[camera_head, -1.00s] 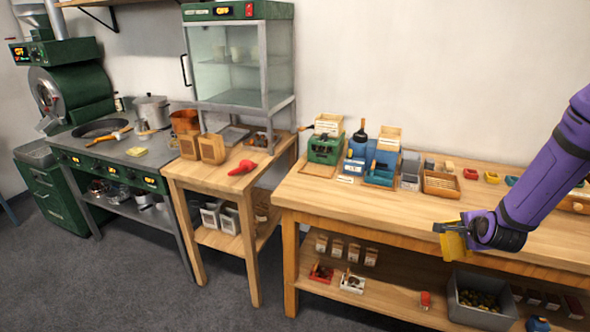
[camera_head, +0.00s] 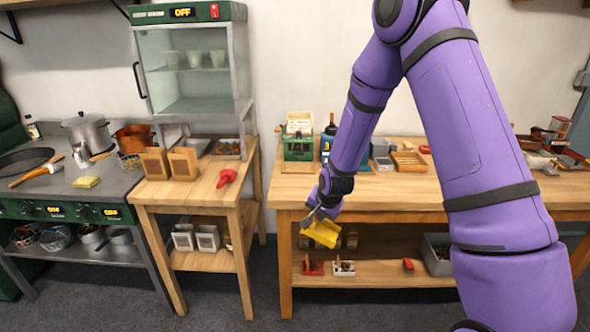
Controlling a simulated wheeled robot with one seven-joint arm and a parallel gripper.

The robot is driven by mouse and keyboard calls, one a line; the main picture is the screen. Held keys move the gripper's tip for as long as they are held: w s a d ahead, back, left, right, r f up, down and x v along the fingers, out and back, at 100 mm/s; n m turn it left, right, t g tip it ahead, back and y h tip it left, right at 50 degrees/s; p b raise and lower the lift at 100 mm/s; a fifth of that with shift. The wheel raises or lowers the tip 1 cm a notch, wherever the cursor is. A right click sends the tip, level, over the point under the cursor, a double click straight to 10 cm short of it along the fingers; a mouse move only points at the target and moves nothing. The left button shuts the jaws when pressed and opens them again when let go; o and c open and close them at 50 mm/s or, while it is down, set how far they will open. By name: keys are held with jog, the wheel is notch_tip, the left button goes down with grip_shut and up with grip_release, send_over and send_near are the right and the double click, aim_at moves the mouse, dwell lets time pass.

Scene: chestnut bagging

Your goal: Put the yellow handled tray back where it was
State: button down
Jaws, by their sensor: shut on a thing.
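The yellow handled tray (camera_head: 322,233) is held by my gripper (camera_head: 314,215), in the air at the front edge of the long wooden bench (camera_head: 390,192). The tray looks tilted. My gripper is shut on it, seemingly at its handle, though the fingers are small and partly hidden. My purple arm reaches down from the upper right and covers part of the bench.
A small wooden table (camera_head: 200,188) at left carries two wooden boxes and a red scoop (camera_head: 227,177). A glass cabinet (camera_head: 199,70) stands above it. The lower shelf (camera_head: 372,273) holds small boxes and a grey bin (camera_head: 437,254). Bare benchtop shows at the front left.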

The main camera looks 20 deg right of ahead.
jog(key=shift+s+a+f+n+g+h, duration=0.1)
jog(key=shift+s+a+n+g+h, duration=0.35)
jog(key=shift+n, duration=0.75)
jog(key=shift+s+a+n+g+h, duration=0.3)
jog(key=shift+s+n+g, duration=0.25)
jog(key=shift+n, duration=0.35)
jog(key=shift+s, duration=0.15)
